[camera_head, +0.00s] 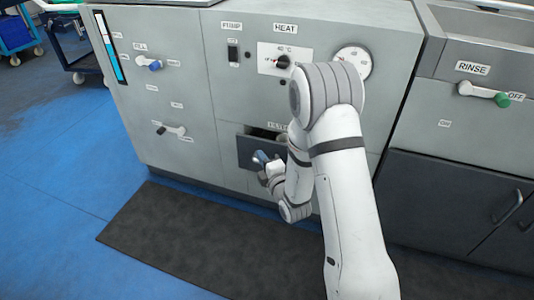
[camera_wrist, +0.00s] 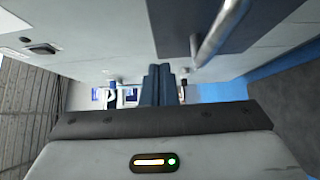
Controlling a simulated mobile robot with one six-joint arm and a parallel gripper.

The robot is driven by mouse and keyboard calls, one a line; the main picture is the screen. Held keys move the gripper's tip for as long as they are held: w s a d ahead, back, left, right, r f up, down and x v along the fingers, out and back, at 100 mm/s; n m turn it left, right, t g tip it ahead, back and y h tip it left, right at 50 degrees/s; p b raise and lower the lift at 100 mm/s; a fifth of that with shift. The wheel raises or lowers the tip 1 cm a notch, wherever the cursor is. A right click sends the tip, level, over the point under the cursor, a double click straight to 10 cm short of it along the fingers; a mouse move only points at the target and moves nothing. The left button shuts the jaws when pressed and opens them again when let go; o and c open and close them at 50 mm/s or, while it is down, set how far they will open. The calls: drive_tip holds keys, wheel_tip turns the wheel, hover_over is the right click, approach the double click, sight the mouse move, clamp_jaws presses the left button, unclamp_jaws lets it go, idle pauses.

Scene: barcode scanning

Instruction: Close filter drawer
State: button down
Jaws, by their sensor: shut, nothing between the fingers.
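The filter drawer (camera_head: 246,147) is a dark grey front low in the middle of the grey cabinet. A dark gap shows along its top edge in the head view, so it seems to stand partly out. Part of its label and its right side are hidden behind my arm. In the wrist view the dark drawer front (camera_wrist: 178,28) fills the top, with its metal bar handle (camera_wrist: 222,30) at the right. My gripper (camera_head: 262,157) is in front of the drawer. In the wrist view its blue-grey fingers (camera_wrist: 158,72) are shut and empty, beside the handle and apart from it.
The cabinet (camera_head: 160,105) carries a blue lever (camera_head: 154,66), a lower lever (camera_head: 172,130), a heat knob (camera_head: 282,62) and a dial (camera_head: 360,60). A rinse sink with a green-tipped lever (camera_head: 500,99) stands at the right. A dark mat (camera_head: 150,235) lies on the blue floor.

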sight(276, 145)
drive_tip(key=w, duration=0.1)
drive_tip(key=w+d+b, duration=0.1)
drive_tip(key=shift+w+f, duration=0.1)
drive_tip(key=shift+w, duration=0.2)
drive_tip(key=shift+w+d, duration=0.15)
drive_tip(key=shift+w, duration=0.5)
drive_tip(key=w, duration=0.1)
drive_tip(key=w+d, duration=0.1)
drive_tip(key=w, duration=0.2)
drive_tip(key=shift+w+d, duration=0.1)
drive_tip(key=shift+d, duration=0.2)
drive_tip(key=shift+w+d+r, duration=0.15)
drive_tip(key=shift+w+r, duration=0.15)
drive_tip(key=shift+s, duration=0.1)
